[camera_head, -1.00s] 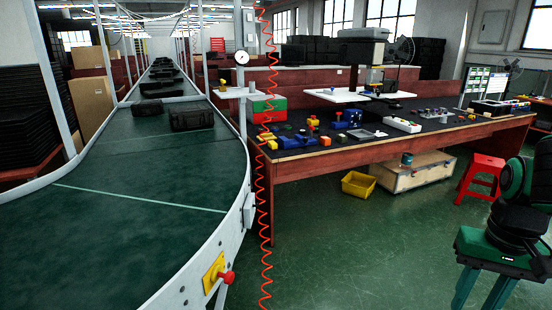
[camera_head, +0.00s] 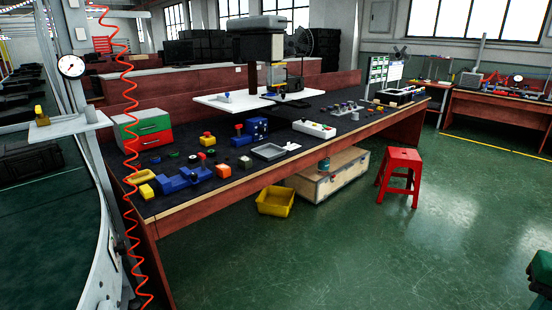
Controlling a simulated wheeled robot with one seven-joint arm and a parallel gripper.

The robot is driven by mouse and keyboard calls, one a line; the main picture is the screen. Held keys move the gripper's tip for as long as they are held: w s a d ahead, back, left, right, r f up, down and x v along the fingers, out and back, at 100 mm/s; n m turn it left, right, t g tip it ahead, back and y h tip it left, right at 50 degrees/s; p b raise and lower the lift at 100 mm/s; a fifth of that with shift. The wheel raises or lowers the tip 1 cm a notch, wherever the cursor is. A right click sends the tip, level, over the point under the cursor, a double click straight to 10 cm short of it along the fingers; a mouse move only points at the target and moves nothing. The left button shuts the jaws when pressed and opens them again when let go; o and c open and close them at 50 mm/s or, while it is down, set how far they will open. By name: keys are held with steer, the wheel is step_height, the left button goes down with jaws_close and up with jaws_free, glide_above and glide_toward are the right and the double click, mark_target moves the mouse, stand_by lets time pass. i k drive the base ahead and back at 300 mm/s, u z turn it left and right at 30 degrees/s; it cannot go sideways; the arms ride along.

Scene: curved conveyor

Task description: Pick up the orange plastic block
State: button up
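A small orange block (camera_head: 223,170) lies on the dark top of the long red-brown workbench (camera_head: 290,178), close to its front edge.
Yellow blocks (camera_head: 140,177), a red-and-green drawer box (camera_head: 142,131) and a hanging red coiled hose (camera_head: 130,120) are at the bench's left. A yellow bin (camera_head: 275,201), wooden crate (camera_head: 330,175) and red stool (camera_head: 401,174) stand nearby. Green floor in front is clear.

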mark_target(223, 171)
steer(key=z, duration=0.05)
steer(key=i, duration=1.5)
steer(key=u, duration=0.6)
steer(key=i, duration=1.5)
steer(key=u, duration=0.55)
